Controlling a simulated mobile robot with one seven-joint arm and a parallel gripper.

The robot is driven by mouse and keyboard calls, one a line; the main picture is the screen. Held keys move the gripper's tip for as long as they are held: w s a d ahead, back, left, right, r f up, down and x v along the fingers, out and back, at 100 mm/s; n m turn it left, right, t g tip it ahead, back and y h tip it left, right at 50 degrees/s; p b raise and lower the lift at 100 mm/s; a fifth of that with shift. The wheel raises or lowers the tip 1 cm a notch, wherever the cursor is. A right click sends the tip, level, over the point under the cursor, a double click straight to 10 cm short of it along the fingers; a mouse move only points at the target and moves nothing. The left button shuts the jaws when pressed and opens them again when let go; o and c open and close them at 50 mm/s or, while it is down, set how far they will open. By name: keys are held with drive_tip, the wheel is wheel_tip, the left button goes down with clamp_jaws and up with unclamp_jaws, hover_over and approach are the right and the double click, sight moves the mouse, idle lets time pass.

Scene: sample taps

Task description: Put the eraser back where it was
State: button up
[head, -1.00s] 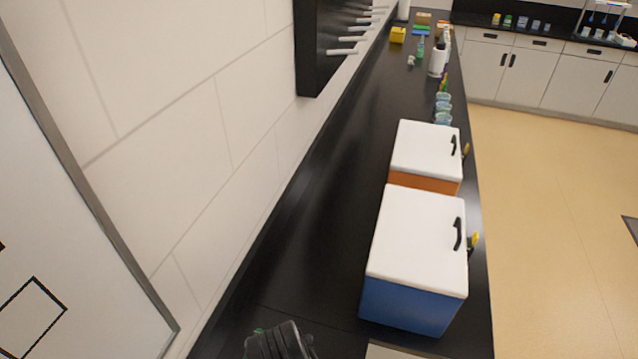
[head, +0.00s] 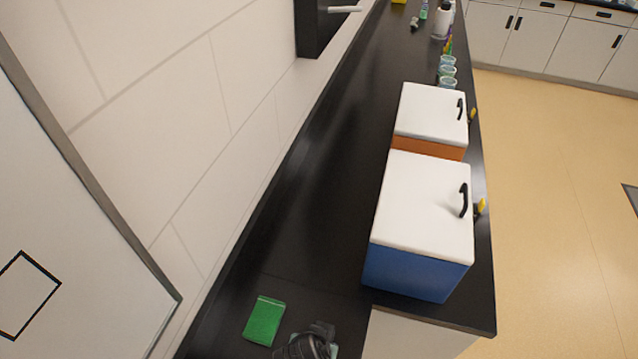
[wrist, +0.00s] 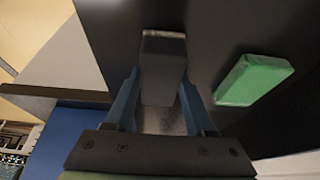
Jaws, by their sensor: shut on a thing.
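My gripper (wrist: 160,82) shows in the wrist view with its two blue fingers on either side of a grey block, which looks like the eraser (wrist: 162,62). The fingers are shut on it, and it sticks out beyond their tips over the black counter. In the head view my gripper (head: 310,347) is at the bottom edge, partly cut off, and the eraser cannot be made out there. A green block (head: 264,320) lies on the counter just left of my gripper. It also shows in the wrist view (wrist: 253,80), right of the fingers and apart from them.
A whiteboard (head: 75,255) with a black drawn rectangle (head: 27,295) hangs on the left wall. A blue box with a white lid (head: 425,205) and an orange one (head: 432,110) stand along the counter's right side. The black counter (head: 320,190) left of them is clear.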

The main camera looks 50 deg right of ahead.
drive_tip(key=shift+f, duration=0.2)
drive_tip(key=o, duration=1.2)
drive_tip(key=shift+r, duration=0.1)
drive_tip(key=v, duration=1.2)
drive_tip(key=shift+r, duration=0.1)
